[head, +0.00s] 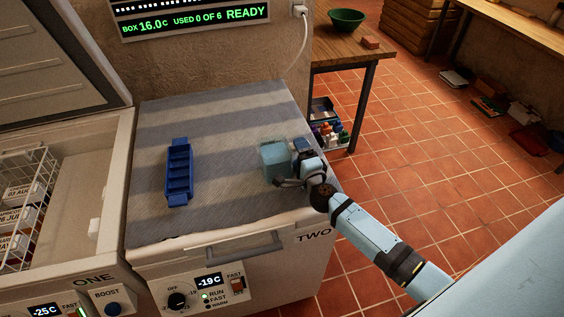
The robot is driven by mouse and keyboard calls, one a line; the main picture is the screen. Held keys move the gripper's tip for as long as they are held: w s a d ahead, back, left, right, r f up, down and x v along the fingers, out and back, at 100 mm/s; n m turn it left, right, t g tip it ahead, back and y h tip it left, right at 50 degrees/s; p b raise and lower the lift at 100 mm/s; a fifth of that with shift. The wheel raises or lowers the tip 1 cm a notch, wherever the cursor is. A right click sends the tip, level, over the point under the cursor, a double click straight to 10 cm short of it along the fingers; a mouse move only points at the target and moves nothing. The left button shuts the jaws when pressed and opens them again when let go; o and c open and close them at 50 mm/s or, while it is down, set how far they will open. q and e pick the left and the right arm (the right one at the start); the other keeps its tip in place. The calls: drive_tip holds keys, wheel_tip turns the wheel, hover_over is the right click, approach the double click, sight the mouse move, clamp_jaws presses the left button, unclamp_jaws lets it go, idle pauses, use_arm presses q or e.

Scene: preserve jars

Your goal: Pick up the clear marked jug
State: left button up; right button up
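No clear jug with visible markings can be made out. A pale teal, box-shaped thing (275,158) stands on the right part of the striped grey cloth over the freezer lid marked TWO. I cannot tell whether it is a vessel. My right gripper (293,165) is at its right side, low over the cloth, with its fingers apart. One finger shows near the thing's front lower corner, the other behind it. I cannot tell whether they touch it. My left gripper is out of view.
A blue compartmented tray (179,173) lies on the cloth to the left. An open freezer (92,205) with a wire basket (45,178) is at far left. A wooden table (345,50) behind holds a green bowl (347,18). The cloth's middle is clear.

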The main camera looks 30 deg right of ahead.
drive_tip(key=shift+c, duration=0.9)
drive_tip(key=shift+r, duration=0.1)
drive_tip(key=shift+r+p, duration=0.4)
drive_tip(key=shift+r, duration=0.1)
wheel_tip(320, 180, up, 12)
drive_tip(key=p, duration=0.6)
drive_tip(key=shift+f, duration=0.25)
wheel_tip(320, 180, up, 7)
drive_tip(key=p, duration=0.1)
drive_tip(key=shift+r+p, duration=0.2)
drive_tip(key=shift+p, duration=0.15)
